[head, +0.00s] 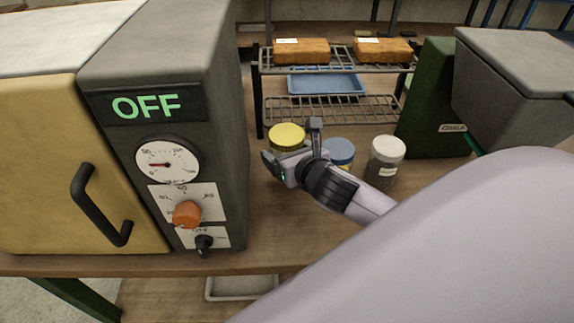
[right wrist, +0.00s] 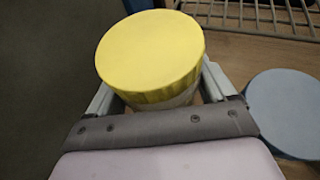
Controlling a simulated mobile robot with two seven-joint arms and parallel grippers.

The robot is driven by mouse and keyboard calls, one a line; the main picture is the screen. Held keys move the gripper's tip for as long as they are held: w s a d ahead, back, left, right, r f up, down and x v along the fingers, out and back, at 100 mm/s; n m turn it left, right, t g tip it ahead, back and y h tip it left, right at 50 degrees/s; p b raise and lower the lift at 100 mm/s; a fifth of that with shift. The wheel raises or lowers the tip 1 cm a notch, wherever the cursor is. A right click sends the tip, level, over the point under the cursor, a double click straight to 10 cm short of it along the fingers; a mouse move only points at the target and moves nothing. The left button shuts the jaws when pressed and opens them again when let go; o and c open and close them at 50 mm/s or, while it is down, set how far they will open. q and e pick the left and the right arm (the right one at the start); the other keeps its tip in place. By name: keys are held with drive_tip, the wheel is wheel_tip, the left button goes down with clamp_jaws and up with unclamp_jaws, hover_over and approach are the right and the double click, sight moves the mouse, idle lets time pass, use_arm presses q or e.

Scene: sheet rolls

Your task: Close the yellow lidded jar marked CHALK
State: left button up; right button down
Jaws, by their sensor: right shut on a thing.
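The jar with a yellow lid (head: 287,135) stands on the workbench, right of the grey-sided oven. Its round yellow lid (right wrist: 150,48) fills the top of the right wrist view, with part of the clear body below it. The lid looks level on the jar; I cannot tell whether it is fully seated. My right gripper (head: 291,147) has one finger on each side of the jar, just below the lid, and is shut on it. The jar's front and any marking are hidden behind the gripper. My left gripper is not in view.
A blue-lidded jar (head: 339,150) and a white-lidded jar (head: 386,160) stand to the right. Behind is a wire rack (head: 330,108) with a blue tray (head: 325,84) and orange-brown blocks. The oven (head: 165,100), reading OFF, closes the left side.

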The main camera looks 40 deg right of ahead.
drive_tip(key=shift+f+b, duration=0.35)
drive_tip(key=shift+f, duration=1.65)
drive_tip(key=shift+f, duration=0.1)
unclamp_jaws()
drive_tip(key=shift+f, duration=0.1)
drive_tip(key=shift+s+r, duration=0.1)
drive_tip(key=shift+r, duration=0.1)
drive_tip(key=v, duration=1.2)
drive_tip(key=shift+p, duration=0.3)
